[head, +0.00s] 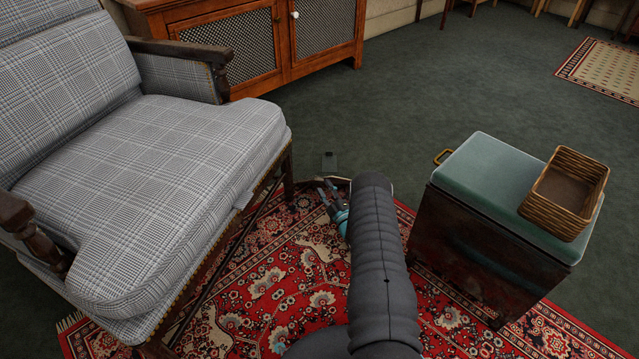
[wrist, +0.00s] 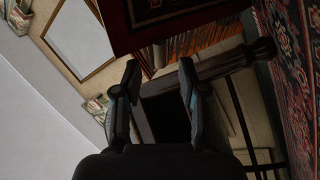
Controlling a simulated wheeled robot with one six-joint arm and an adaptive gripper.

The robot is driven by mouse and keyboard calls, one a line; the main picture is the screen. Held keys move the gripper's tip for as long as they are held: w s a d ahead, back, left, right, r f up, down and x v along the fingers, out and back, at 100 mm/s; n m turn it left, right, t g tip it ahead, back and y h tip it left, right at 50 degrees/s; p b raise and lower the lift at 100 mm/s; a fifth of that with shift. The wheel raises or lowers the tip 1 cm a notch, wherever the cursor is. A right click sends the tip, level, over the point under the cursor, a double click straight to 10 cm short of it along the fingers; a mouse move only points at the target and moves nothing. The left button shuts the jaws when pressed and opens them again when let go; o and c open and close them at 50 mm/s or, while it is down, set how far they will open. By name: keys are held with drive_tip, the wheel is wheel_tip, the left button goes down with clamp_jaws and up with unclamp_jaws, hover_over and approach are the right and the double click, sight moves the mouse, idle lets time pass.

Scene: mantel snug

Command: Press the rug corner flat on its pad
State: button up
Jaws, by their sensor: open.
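The red patterned rug (head: 300,285) lies under the armchair and the chest in the head view. Its far edge, with a pale strip (head: 342,181), shows just behind my gripper; my arm hides part of this corner, and I cannot tell how far it is raised. My gripper (head: 326,188) is open and empty, close to the corner. In the wrist view my gripper (wrist: 160,77) shows both fingers apart with nothing between them, and a strip of rug (wrist: 298,75) runs down the right.
A plaid armchair (head: 160,160) stands at left, its front leg (head: 289,182) near my gripper. A chest (head: 480,250) with a wicker basket (head: 566,192) stands at right. A wooden cabinet (head: 260,45) is behind. Green carpet (head: 430,90) is clear beyond the pad.

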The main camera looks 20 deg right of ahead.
drive_tip(key=shift+x, duration=1.9)
clamp_jaws()
